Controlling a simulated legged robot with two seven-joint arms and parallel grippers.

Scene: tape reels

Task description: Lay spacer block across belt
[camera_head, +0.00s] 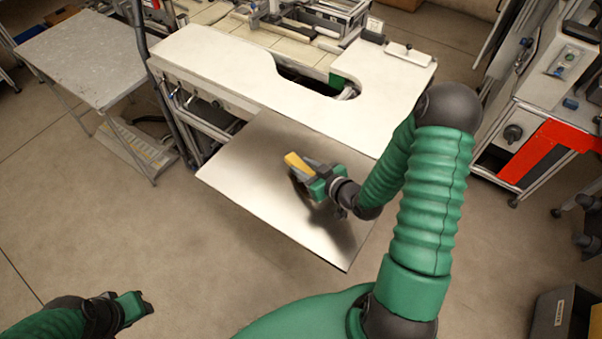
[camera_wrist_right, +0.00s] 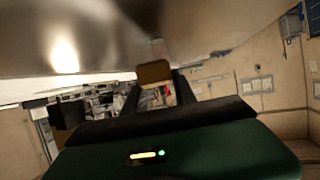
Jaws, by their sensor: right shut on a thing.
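The spacer block appears to be the small yellow-tan block (camera_head: 296,161) at the tip of my right gripper (camera_head: 304,168), over the shiny metal plate. The right wrist view shows the tan block (camera_wrist_right: 154,72) between the two dark fingers, and the gripper is shut on it. The plate's surface fills the top of that view. The belt seems to be the cream segmented strip (camera_head: 285,47) at the back, beyond the white worktop, partly hidden by machine parts. My left gripper (camera_head: 138,304) is at the lower left, away from the tables; its jaw opening is unclear.
The metal plate (camera_head: 240,170) juts out from the white worktop (camera_head: 220,62), which has a curved cutout. A grey table (camera_head: 85,55) stands at the left. A machine with a red panel (camera_head: 550,148) stands at the right. A dark bin (camera_head: 565,318) is at the lower right.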

